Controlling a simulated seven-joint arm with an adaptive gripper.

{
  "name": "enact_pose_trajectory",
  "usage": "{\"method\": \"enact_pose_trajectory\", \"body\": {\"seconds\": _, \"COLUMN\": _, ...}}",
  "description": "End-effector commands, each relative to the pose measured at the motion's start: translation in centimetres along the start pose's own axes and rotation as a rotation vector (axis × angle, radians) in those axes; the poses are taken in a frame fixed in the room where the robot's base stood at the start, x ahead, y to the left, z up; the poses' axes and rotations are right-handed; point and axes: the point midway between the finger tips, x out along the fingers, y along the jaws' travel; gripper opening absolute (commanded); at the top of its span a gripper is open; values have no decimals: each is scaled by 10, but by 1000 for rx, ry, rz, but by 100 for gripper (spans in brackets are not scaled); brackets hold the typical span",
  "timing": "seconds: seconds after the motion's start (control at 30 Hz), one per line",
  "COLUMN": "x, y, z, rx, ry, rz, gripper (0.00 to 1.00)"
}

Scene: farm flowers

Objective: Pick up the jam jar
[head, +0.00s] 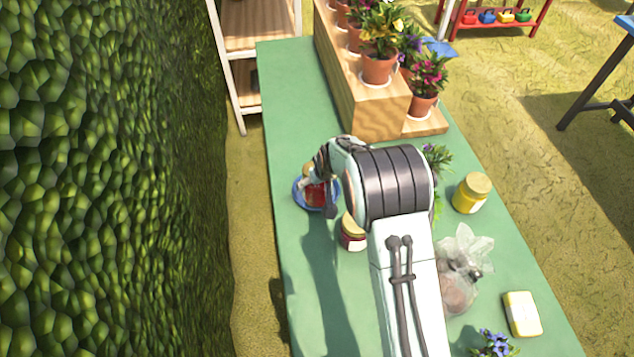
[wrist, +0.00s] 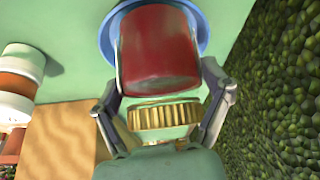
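A jam jar (wrist: 158,50) with a red body and a ribbed gold lid lies between the fingers of my gripper (wrist: 160,78) in the wrist view. A finger sits against each side of its body. The jar also shows in the head view (head: 317,194), over a blue dish (head: 299,198), partly hidden by my gripper (head: 322,184). The dish rim (wrist: 106,38) is behind the jar in the wrist view. I cannot tell whether the jar touches the dish.
On the green table, a second dark red jar (head: 352,239) stands beside my arm. A yellow jar (head: 470,195), a clear bag (head: 461,272) and a yellow block (head: 522,314) are to the right. A wooden stand (head: 375,118) with potted flowers is behind. The table's left front is clear.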

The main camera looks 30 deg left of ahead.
Motion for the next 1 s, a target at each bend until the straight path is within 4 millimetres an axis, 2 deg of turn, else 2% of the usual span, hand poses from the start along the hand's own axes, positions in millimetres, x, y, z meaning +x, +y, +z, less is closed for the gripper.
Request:
{"method": "enact_pose_trajectory", "body": {"seconds": 0.03, "x": 0, "y": 0, "z": 1, "rx": 0, "ry": -2, "rz": 0, "gripper": 44}}
{"method": "enact_pose_trajectory", "body": {"seconds": 0.07, "x": 0, "y": 0, "z": 1, "rx": 0, "ry": -3, "rz": 0, "gripper": 37}}
{"method": "enact_pose_trajectory", "body": {"seconds": 0.4, "x": -1, "y": 0, "z": 0, "rx": 1, "ry": -2, "rz": 0, "gripper": 37}}
{"method": "enact_pose_trajectory", "body": {"seconds": 0.57, "x": -11, "y": 0, "z": -5, "rx": 0, "ry": 1, "rz": 1, "gripper": 37}}
{"method": "enact_pose_trajectory", "body": {"seconds": 0.7, "x": -38, "y": -1, "z": -12, "rx": 0, "ry": 2, "rz": 0, "gripper": 37}}
{"method": "enact_pose_trajectory", "body": {"seconds": 0.93, "x": -109, "y": -9, "z": 8, "rx": -1, "ry": 5, "rz": 2, "gripper": 37}}
{"method": "enact_pose_trajectory", "body": {"seconds": 1.0, "x": -124, "y": -13, "z": 24, "rx": 0, "ry": 1, "rz": 0, "gripper": 37}}
